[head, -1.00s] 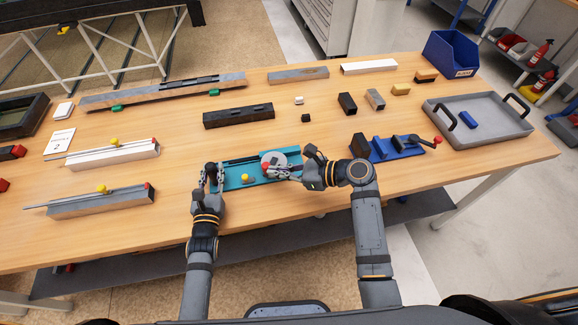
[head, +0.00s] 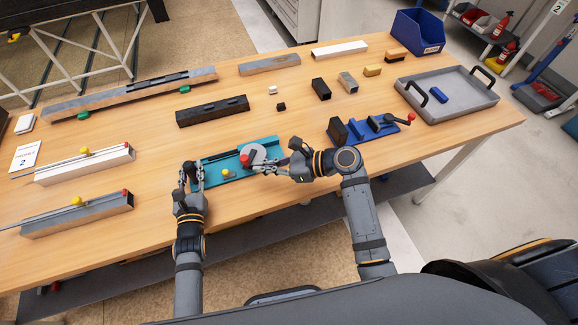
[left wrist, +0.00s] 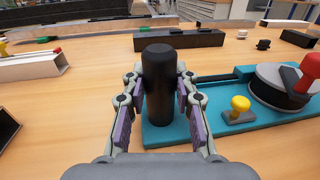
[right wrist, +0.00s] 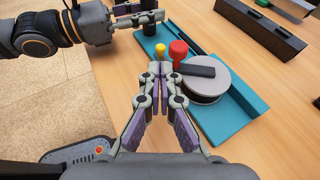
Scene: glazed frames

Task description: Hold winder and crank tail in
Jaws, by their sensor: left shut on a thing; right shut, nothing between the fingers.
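The winder has a flat teal base (head: 212,180) on the table. It carries a grey drum (right wrist: 206,80) with a dark crank arm and a red knob (right wrist: 178,48), a small yellow knob (left wrist: 240,103) and a black upright post (left wrist: 158,85) at its left end. My left gripper (head: 192,172) is shut on the black post, one finger on each side. My right gripper (right wrist: 168,72) is shut and empty, its tips close to the red knob. I cannot tell whether they touch it. No tail can be made out clearly.
A blue clamp fixture (head: 365,128) stands to the right of the winder, and a grey tray (head: 450,95) lies beyond it. A black bar (head: 212,111) lies behind the winder. Two pale rails with yellow knobs (head: 85,165) lie at left. Bare table lies in front.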

